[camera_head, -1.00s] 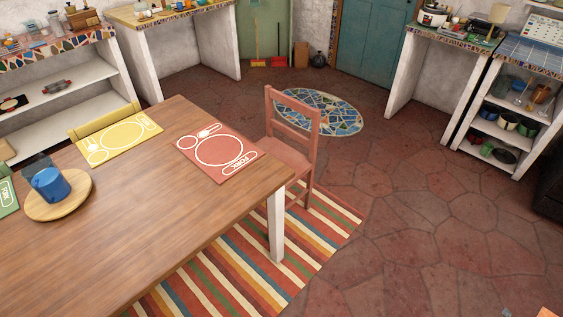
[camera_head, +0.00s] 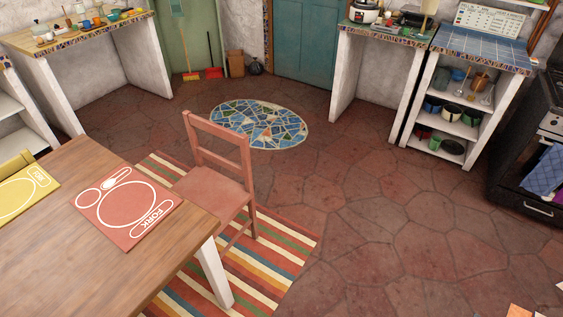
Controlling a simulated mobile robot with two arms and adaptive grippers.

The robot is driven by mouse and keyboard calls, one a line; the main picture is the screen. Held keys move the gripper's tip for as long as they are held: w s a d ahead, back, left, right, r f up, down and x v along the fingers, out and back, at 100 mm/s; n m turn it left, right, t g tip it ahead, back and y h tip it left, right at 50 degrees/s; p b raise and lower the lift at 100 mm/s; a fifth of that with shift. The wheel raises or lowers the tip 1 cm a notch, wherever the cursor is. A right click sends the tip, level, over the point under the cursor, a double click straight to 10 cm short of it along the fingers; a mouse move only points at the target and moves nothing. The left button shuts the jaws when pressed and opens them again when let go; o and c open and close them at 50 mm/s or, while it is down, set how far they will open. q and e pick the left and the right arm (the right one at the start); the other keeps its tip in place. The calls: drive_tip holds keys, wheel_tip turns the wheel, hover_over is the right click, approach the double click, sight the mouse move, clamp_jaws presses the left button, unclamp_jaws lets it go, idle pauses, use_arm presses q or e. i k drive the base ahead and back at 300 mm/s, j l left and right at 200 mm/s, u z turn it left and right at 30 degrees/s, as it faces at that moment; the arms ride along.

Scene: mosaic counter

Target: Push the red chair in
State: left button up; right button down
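The red chair (camera_head: 217,180) stands at the right end of the wooden table (camera_head: 62,262), its backrest on the side away from the table. Its seat lies close to the table edge, and I cannot tell whether the seat front is under the tabletop. A red placemat (camera_head: 127,205) printed with a plate and cutlery lies on the table in front of the chair. The chair stands on or beside a striped rug (camera_head: 268,262). Neither of my grippers shows in the head view.
Open stone floor (camera_head: 385,215) lies right of the chair. A flat mosaic oval (camera_head: 258,124) is behind it. A yellow chair (camera_head: 17,165) is at the left edge. Shelves (camera_head: 440,150) and a dark stove (camera_head: 520,190) stand at the right. A white table leg (camera_head: 214,275) is near the chair.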

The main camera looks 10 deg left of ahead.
sight(224, 197)
drive_tip(key=i+l+z, duration=0.3)
drive_tip(key=i, duration=0.5)
drive_tip(key=i+j+z, duration=0.1)
drive_tip(key=i+z, duration=0.25)
drive_tip(key=i, duration=0.4)
drive_tip(key=i+u, duration=0.45)
drive_tip(key=i+l+u, duration=0.2)
drive_tip(key=i+u, duration=0.5)
drive_tip(key=u, duration=0.3)
drive_tip(key=i+l+u, duration=0.2)
drive_tip(key=u, duration=0.3)
drive_tip(key=i+l+u, duration=0.15)
drive_tip(key=u, duration=0.35)
drive_tip(key=i+l+u, duration=0.1)
drive_tip(key=l+u, duration=0.15)
drive_tip(key=u, duration=0.25)
drive_tip(key=l+u, duration=0.3)
drive_tip(key=u, duration=0.2)
drive_tip(key=i+l+u, duration=0.1)
drive_tip(key=l+u, duration=1)
drive_tip(key=l, duration=0.2)
drive_tip(key=k, duration=0.05)
